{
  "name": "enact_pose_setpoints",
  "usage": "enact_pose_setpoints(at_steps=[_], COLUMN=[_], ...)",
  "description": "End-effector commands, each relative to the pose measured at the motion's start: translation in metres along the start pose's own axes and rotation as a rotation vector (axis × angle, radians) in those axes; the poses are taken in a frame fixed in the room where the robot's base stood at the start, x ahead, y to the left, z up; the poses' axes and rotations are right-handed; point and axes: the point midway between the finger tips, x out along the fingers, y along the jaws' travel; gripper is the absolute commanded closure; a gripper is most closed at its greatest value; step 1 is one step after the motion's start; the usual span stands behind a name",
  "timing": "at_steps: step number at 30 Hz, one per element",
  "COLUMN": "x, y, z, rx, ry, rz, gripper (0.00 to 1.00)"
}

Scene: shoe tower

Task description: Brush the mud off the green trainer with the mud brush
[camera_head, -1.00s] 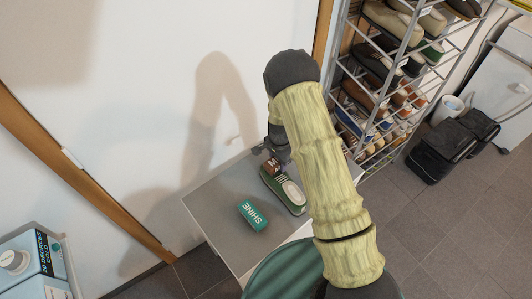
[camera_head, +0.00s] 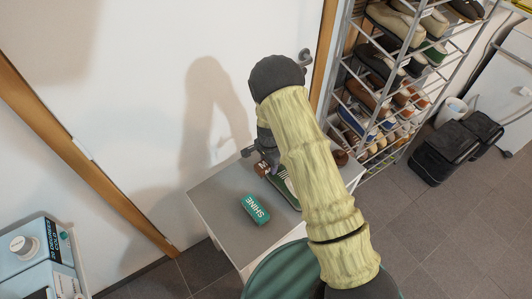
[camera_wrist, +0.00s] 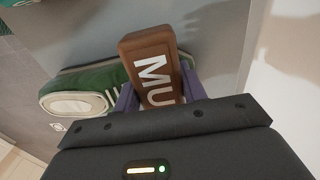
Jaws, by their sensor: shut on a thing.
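The green trainer (camera_head: 291,197) lies on the grey table, partly hidden behind my arm in the head view. In the wrist view the trainer (camera_wrist: 88,82) shows green with white stripes and a pale opening. My gripper (camera_wrist: 158,90) is shut on the brown mud brush (camera_wrist: 150,62), which has white letters "MU" in sight. In the head view my gripper (camera_head: 264,158) and the brush (camera_head: 261,168) are at the trainer's far left end. The brush overlaps the trainer in the wrist view; I cannot tell whether they touch. No mud is clearly visible.
A green "SHINE" block (camera_head: 256,209) lies on the grey table (camera_head: 215,205), left of the trainer. A brown rounded thing (camera_head: 340,157) shows right of my arm. A metal shoe rack (camera_head: 385,85) stands behind right. The table's left part is clear.

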Motion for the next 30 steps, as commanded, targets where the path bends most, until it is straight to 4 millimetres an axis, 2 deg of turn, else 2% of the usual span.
enact_pose_setpoints(at_steps=[3, 5, 21, 30], x=[-0.008, -0.027, -0.072, -0.082], y=[-0.001, -0.001, 0.002, 0.003], z=[0.001, 0.0, -0.005, -0.006], rx=[0.005, 0.006, 0.015, 0.018], ry=[0.0, 0.001, 0.001, 0.0], rz=[0.001, -0.002, 0.0, 0.001], gripper=[0.87, 0.87, 0.87, 0.87])
